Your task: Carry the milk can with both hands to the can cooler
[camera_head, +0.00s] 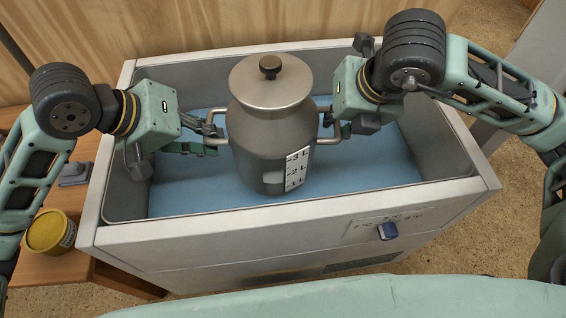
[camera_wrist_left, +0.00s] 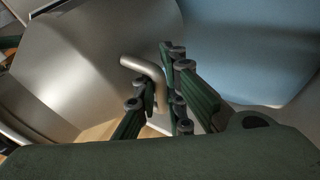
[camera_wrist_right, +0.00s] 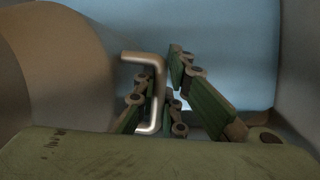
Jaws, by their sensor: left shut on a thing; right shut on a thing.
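The milk can (camera_head: 268,140) is a grey metal can with a lid, a dark knob and a white level scale. It is upright inside the can cooler (camera_head: 290,214), a white open box with a light blue interior. My left gripper (camera_head: 212,138) is shut on the can's left handle, which also shows between the fingers in the left wrist view (camera_wrist_left: 152,80). My right gripper (camera_head: 338,128) is shut on the right handle, seen in the right wrist view (camera_wrist_right: 150,90). Whether the can's base touches the cooler floor I cannot tell.
The cooler's front has a blue knob (camera_head: 387,231). A yellow tin (camera_head: 50,232) and a small grey object (camera_head: 75,174) are on a wooden surface at the left. A wooden wall stands behind the cooler. Blue floor is free on both sides of the can.

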